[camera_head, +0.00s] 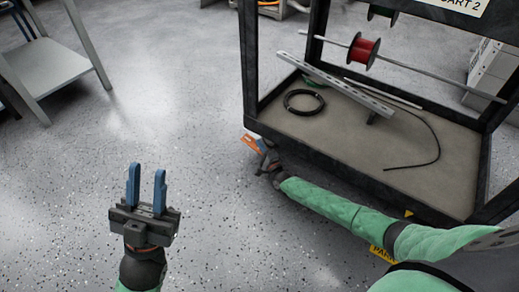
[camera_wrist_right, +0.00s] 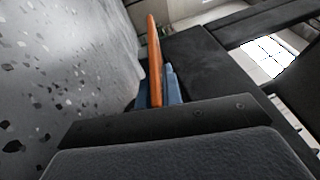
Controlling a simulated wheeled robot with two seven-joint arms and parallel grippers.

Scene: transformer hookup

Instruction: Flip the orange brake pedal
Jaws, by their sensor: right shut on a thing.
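The orange brake pedal (camera_head: 252,142) sticks out at the lower left corner of the black cart (camera_head: 340,183), near floor level. In the right wrist view the orange pedal (camera_wrist_right: 154,60) shows edge-on as a narrow upright strip, between the blue fingers. My right gripper (camera_head: 262,152) is at the cart's corner and shut on the pedal; its fingers (camera_wrist_right: 157,90) are partly hidden by the gripper body. My left gripper (camera_head: 146,188) is open and empty over the bare floor, its two blue fingers apart and pointing up in the picture.
The cart's deck (camera_head: 450,175) carries a black cable coil (camera_head: 304,101), a metal rail (camera_head: 335,85) and a loose black cable. A red spool (camera_head: 363,50) hangs on a rod above. A grey table (camera_head: 45,68) stands at upper left. The floor between is clear.

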